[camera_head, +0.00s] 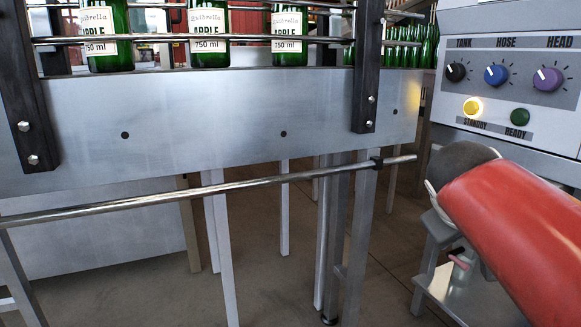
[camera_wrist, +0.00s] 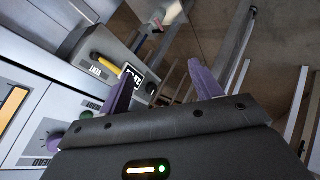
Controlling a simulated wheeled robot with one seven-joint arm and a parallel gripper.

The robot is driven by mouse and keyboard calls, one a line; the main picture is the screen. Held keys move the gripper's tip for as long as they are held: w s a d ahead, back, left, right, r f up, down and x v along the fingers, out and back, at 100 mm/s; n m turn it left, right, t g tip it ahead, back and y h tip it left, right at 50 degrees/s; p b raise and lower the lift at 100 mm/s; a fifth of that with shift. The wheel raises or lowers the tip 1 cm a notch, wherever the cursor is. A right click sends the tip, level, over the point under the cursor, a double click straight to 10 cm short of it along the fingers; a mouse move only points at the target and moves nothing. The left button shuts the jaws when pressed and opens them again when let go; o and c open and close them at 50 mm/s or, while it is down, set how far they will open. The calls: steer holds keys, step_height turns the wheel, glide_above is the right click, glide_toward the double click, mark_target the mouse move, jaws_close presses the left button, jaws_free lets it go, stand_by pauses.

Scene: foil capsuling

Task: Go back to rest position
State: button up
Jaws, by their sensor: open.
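My gripper (camera_wrist: 162,66) shows in the wrist view as two purple fingers set apart, with nothing between them. Past the fingers are a grey box, metal legs and floor. In the head view the gripper itself cannot be made out; a red part of my arm fills the lower right, in front of the area below the control panel (camera_head: 505,80). The panel carries TANK, HOSE and HEAD knobs, a lit yellow STANDBY light (camera_head: 473,107) and a dark green READY light (camera_head: 520,117).
Green labelled bottles (camera_head: 207,35) stand behind rails on the metal conveyor (camera_head: 220,115). A horizontal bar (camera_head: 200,192) crosses in front. In the wrist view, a grey box (camera_wrist: 95,42) marked VENT with a yellow handle (camera_wrist: 105,61) lies beyond the left finger.

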steer(key=s+a+f+m+g+y+p, duration=0.15)
steer(key=s+a+f+y, duration=0.45)
steer(key=s+a+f, duration=0.9)
step_height(320, 180, up, 11)
steer(key=w+d+p, duration=0.1)
steer(key=d+p, duration=0.1)
steer(key=p, duration=1)
steer(key=shift+w+r+m, duration=0.15)
steer(key=shift+w+m, duration=0.05)
steer(key=shift+m, duration=0.25)
